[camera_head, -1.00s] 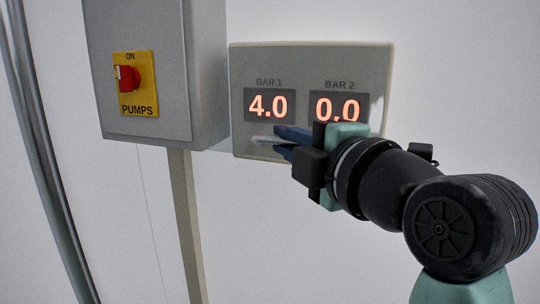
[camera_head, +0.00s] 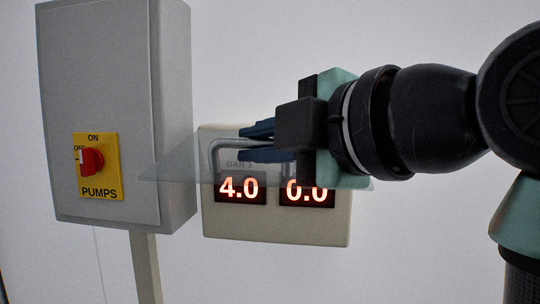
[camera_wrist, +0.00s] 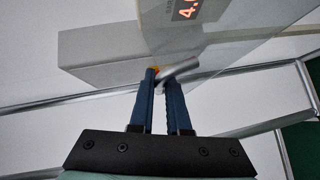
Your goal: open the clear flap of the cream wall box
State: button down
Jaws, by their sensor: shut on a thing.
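The cream wall box (camera_head: 275,230) shows a 4.0 and a 0.0 display in the head view. Its clear flap (camera_head: 180,168) stands out from the box front, tilted up, and is seen at a shallow angle across the area above the displays. A grey bar handle (camera_head: 213,160) is on the flap. My gripper (camera_head: 250,143) has its blue fingers closed around the handle, in front of the box's upper part. In the wrist view the fingers (camera_wrist: 161,76) hold the pale handle (camera_wrist: 182,70) beside the clear flap (camera_wrist: 225,58). The hinge is not clearly visible.
A grey cabinet (camera_head: 100,110) with a red rotary switch (camera_head: 90,160) on a yellow PUMPS plate stands left of the box, close to the flap's left corner. A post (camera_head: 146,265) runs below it. The wall below the cream box is clear.

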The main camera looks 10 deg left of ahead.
jog(key=shift+w+r+m+g+h+p, duration=0.15)
jog(key=shift+r+m+g+p, duration=0.2)
jog(key=shift+r+p, duration=0.45)
jog(key=shift+w+r+m+g+h+p, duration=0.15)
jog(key=shift+r+m+g+p, duration=0.2)
jog(key=shift+r+p, duration=0.45)
jog(key=shift+s+r, duration=0.1)
jog(key=c, duration=0.9)
grip_release()
jog(key=shift+b+v, duration=2.9)
jog(key=shift+v, duration=3.55)
jog(key=shift+d, duration=0.1)
